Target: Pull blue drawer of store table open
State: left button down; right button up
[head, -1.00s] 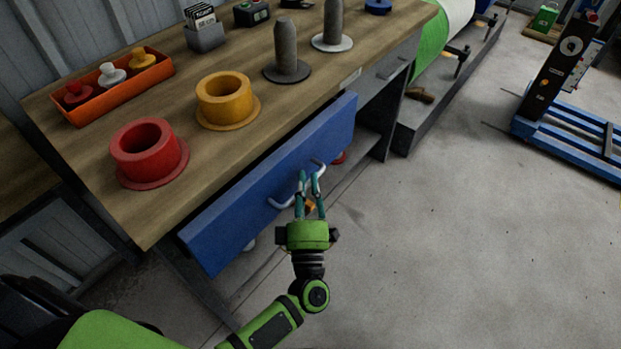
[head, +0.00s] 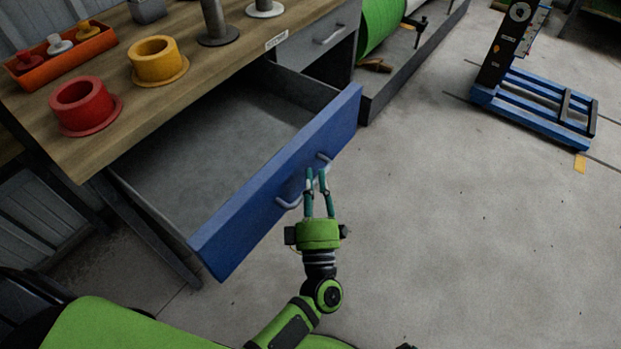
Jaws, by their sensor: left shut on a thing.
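The blue drawer (head: 250,212) of the store table (head: 125,103) stands well out from under the wooden top. Its grey inside (head: 215,140) shows and looks empty. A light grey bar handle (head: 289,203) is on the drawer's blue front. My left gripper (head: 317,175) is at the middle of this handle, its two teal fingers shut on it. My right gripper is not in view.
On the table top are a red ring (head: 84,106), a yellow ring (head: 157,61), an orange tray (head: 65,58) and grey posts on discs (head: 217,25). A grey drawer (head: 325,38) sits shut at right. A blue pallet-like frame (head: 535,105) stands on the floor.

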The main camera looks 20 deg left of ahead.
pick_arm(q)
jog(key=shift+f, duration=0.1)
jog(key=c, duration=1.4)
grip_release()
jog(key=shift+s, duration=0.1)
jog(key=v, duration=1.2)
